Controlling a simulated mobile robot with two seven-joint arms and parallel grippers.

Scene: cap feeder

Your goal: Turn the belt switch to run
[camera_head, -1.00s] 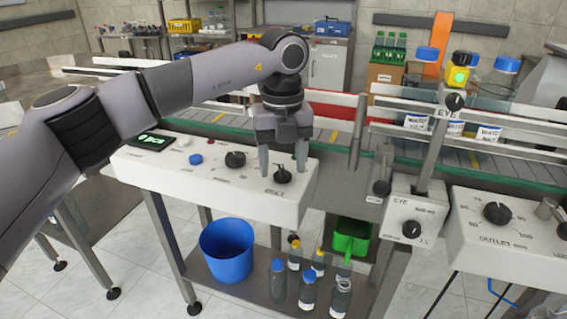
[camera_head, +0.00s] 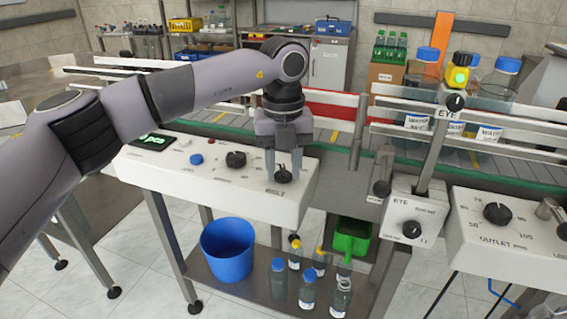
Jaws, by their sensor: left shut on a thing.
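The control panel (camera_head: 215,188) is a white sloped box in front of the conveyor belt. A black knob (camera_head: 283,175) sits at its right end; its label is hidden or too small to read. My left gripper (camera_head: 283,172) points down over this knob, its two fingers on either side of it and shut on it. A second black knob (camera_head: 236,160) and a blue button (camera_head: 196,159) lie to the left on the panel. I cannot tell which way the gripped knob points. My right gripper is not in view.
The EYE box (camera_head: 412,215) and the OUTLET panel (camera_head: 510,228) stand at the right, each with a black knob. A post (camera_head: 433,150) rises from the EYE box. A blue bucket (camera_head: 227,251) and several bottles sit on the shelf below.

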